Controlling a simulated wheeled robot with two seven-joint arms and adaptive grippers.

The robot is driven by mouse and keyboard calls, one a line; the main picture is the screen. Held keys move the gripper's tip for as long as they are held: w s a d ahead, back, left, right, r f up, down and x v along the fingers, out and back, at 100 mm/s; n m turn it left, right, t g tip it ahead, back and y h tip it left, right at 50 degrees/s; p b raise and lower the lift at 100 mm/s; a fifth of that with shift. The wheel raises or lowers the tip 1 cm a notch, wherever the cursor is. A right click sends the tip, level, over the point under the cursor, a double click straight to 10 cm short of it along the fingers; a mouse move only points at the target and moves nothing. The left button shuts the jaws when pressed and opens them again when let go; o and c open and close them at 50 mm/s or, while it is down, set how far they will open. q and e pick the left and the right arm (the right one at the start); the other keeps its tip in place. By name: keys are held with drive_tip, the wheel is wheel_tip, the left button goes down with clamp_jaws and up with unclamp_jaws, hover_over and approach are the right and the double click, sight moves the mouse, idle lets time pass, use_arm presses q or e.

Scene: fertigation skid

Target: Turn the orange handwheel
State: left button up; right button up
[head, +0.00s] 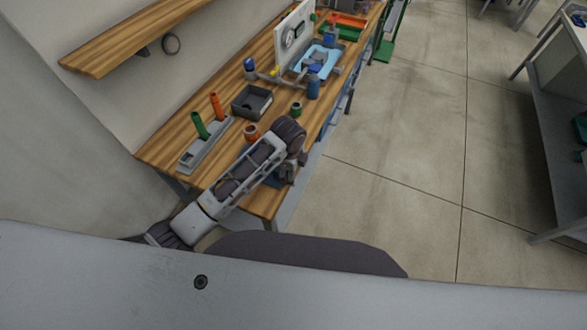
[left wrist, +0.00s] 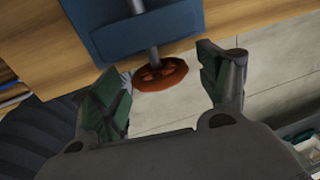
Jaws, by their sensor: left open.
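The orange handwheel (left wrist: 160,75) shows in the left wrist view as a spoked ring at the end of a grey shaft. The shaft (left wrist: 152,52) comes out of a blue box (left wrist: 110,38) at the wooden bench edge. My left gripper (left wrist: 163,72) is open, its green-padded fingers to either side of the wheel in the picture. The wheel appears beyond the fingertips, with no contact visible. In the head view my left gripper (head: 287,173) hangs at the bench's near end, mostly hidden by my wrist. My right gripper is not in view.
A shelf (head: 130,40) hangs above. Open floor (head: 400,150) lies to the right.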

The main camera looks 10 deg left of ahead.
use_arm(q)
drive_tip(key=c, duration=1)
drive_tip(key=shift+w+g, duration=0.15)
drive_tip(key=shift+g, duration=0.55)
drive_tip(key=shift+g+y, duration=0.4)
drive_tip(key=shift+g, duration=0.2)
drive_tip(key=shift+w+d+g+y, duration=0.1)
drive_tip(key=shift+g+y, duration=0.15)
drive_tip(key=shift+g, duration=0.5)
drive_tip(key=shift+w+d+g+y, duration=0.1)
drive_tip(key=shift+g+y, duration=0.15)
drive_tip(key=shift+g, duration=0.5)
drive_tip(key=o, duration=1)
drive_tip(key=shift+w+r, duration=0.1)
drive_tip(key=shift+w, duration=0.05)
